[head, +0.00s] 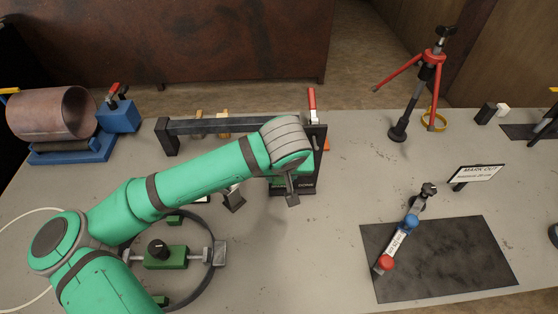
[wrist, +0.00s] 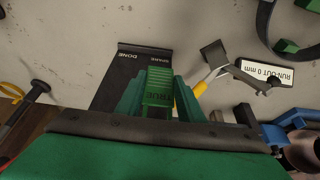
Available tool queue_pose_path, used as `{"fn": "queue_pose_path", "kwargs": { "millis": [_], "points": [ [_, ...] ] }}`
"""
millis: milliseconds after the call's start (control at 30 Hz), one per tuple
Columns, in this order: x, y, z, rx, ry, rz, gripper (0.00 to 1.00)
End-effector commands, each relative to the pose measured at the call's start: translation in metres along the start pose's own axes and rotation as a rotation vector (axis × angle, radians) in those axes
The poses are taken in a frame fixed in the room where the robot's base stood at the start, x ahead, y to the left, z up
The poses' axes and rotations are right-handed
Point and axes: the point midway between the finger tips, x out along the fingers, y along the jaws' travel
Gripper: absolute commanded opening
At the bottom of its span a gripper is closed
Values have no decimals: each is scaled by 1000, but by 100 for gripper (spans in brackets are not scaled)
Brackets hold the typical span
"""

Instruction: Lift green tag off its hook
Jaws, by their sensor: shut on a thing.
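In the head view, my arm's end covers the tag and most of the dark stand (head: 318,150).
A red-legged tripod (head: 428,75) stands at the back right. A dark mat (head: 450,265) holds a red and blue piece. Bare table lies between stand and mat.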

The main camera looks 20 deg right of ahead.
Motion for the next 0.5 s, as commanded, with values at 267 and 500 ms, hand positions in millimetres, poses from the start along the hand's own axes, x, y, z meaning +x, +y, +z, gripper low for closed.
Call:
{"fn": "queue_pose_path", "kwargs": {
  "millis": [267,500],
  "points": [
    [-4,0,11,1,0,0,15],
    [-12,0,30,0,-1,0,15]
  ]
}}
